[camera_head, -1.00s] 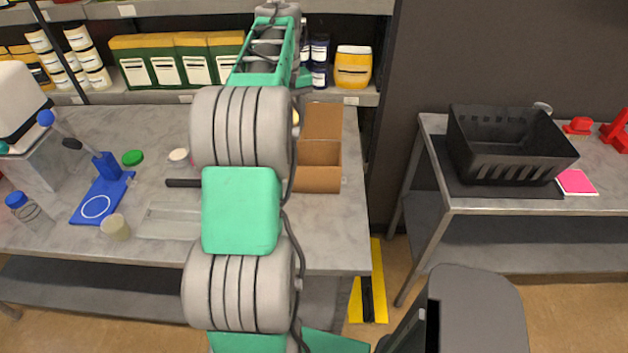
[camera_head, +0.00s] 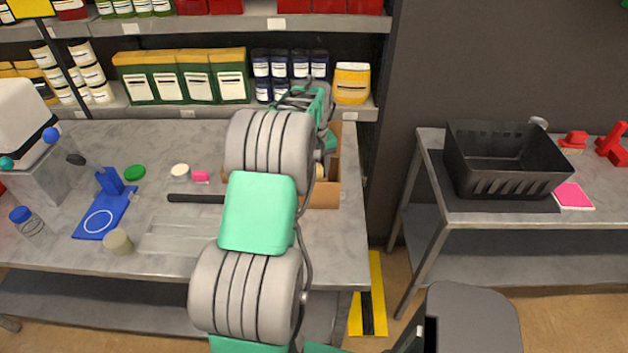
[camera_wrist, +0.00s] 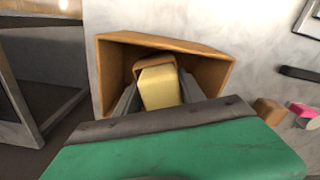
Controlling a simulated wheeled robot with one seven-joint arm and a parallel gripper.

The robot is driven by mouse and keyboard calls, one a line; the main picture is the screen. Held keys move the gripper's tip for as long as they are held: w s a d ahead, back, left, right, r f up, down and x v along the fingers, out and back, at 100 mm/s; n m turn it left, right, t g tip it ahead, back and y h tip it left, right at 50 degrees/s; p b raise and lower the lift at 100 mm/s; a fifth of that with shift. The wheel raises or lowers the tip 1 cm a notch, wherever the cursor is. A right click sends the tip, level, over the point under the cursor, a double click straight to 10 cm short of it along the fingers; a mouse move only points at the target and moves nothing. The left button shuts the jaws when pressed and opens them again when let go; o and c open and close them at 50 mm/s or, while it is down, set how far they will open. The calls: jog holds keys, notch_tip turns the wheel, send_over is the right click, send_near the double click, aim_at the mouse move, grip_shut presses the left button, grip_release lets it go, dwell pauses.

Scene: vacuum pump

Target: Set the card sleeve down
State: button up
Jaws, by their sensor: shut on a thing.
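My gripper (camera_wrist: 157,92) shows in the wrist view with one finger on each side of a pale yellow block with a brown card-like piece (camera_wrist: 152,62) around its far end. I take this brown piece to be the card sleeve. The gripper is shut on the held piece, which is within the opening of an open brown box (camera_wrist: 215,68). Whether it touches the box floor is hidden. In the head view the box (camera_head: 328,197) stands at the right end of the left table, and my arm hides the gripper and most of the held piece.
Left of the box are a pink block (camera_head: 200,176), a white round lid (camera_head: 180,170), a dark-handled tool (camera_head: 195,198) and a clear tray (camera_head: 180,236). A shelf with bottles and cartons (camera_head: 180,78) runs behind. A black crate (camera_head: 505,185) stands on the right table.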

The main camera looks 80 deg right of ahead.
jog(key=shift+f, duration=1.85)
jog(key=o, duration=1.5)
